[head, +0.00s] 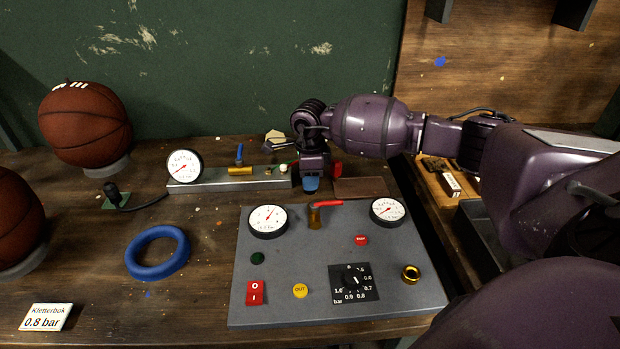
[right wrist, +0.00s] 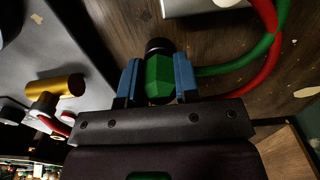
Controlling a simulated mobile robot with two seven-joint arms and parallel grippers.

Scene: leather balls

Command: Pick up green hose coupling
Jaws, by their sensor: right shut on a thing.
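The green hose coupling (right wrist: 159,78) is a faceted green piece with a black end, seen in the right wrist view. A green hose (right wrist: 240,62) runs off to its right. My right gripper (right wrist: 158,84) is shut on the coupling, with one blue finger on each side. In the head view my right gripper (head: 311,184) points down just behind the grey control panel (head: 330,235); the coupling is hidden there behind the gripper. I cannot tell whether the coupling touches the table. My left gripper is not in view.
A grey bar with a gauge (head: 185,166) lies left of my gripper. A red-handled valve (head: 316,215) stands on the panel just in front. A red hose (right wrist: 268,16) crosses near the green one. A blue ring (head: 157,252) and basketballs (head: 84,125) are on the left.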

